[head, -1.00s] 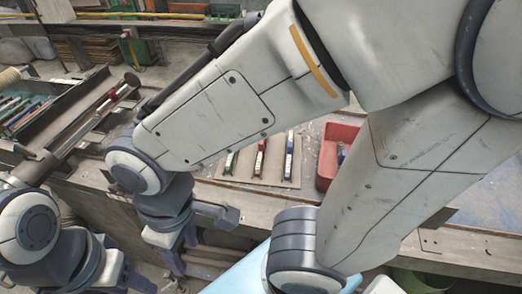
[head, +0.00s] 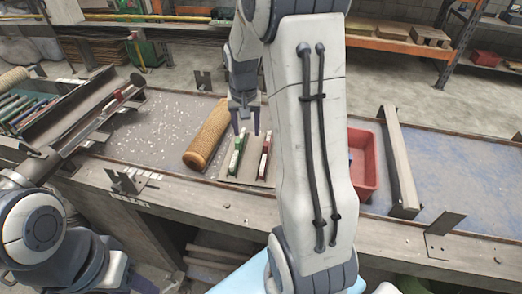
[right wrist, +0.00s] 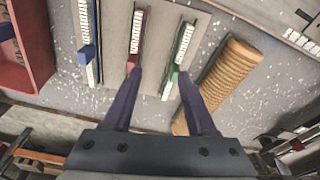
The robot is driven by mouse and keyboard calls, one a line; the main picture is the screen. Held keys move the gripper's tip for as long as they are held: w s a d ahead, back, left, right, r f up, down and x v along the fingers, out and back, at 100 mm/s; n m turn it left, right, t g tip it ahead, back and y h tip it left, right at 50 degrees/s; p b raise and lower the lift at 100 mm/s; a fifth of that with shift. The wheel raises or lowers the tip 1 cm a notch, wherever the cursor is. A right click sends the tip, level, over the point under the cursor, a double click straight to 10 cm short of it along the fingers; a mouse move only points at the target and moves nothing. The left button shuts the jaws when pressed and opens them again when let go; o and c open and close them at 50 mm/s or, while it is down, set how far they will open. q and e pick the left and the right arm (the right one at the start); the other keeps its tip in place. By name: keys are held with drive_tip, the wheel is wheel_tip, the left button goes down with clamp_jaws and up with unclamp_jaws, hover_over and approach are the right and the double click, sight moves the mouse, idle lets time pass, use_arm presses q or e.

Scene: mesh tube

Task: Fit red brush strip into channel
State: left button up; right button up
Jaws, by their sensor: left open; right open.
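A red brush strip (head: 264,156) with white bristles lies on a flat tan board (head: 232,174); it also shows in the right wrist view (right wrist: 137,40). A green strip (head: 236,155) lies beside it, also in the right wrist view (right wrist: 181,50). My right gripper (head: 246,124) is open and empty above the board. In the right wrist view its fingertips (right wrist: 161,76) appear between the red and green strips, the left one over the red strip's near end. A long dark channel (head: 75,130) runs along the left, with a red-and-white piece (head: 121,94) at its far end. My left gripper (head: 116,267) is open at lower left.
A tan ribbed tube (head: 207,135) lies left of the board. A red bin (head: 367,178) stands right of my right arm. A blue strip (right wrist: 88,40) lies left of the red one in the right wrist view. A metal bar (head: 399,165) crosses the bench.

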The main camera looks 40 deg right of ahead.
drive_tip(key=m, duration=0.2)
approach(264, 144)
drive_tip(key=f, duration=0.3)
drive_tip(key=f+p, duration=0.1)
drive_tip(key=f, duration=0.1)
drive_tip(key=shift+w+d, duration=0.2)
drive_tip(key=shift+w, duration=0.15)
drive_tip(key=f+p, duration=0.1)
drive_tip(key=f, duration=0.1)
drive_tip(key=d+f+p, duration=0.1)
drive_tip(key=f, duration=0.2)
drive_tip(key=shift+w+d+f, duration=0.1)
drive_tip(key=shift+f, duration=0.3)
clamp_jaws()
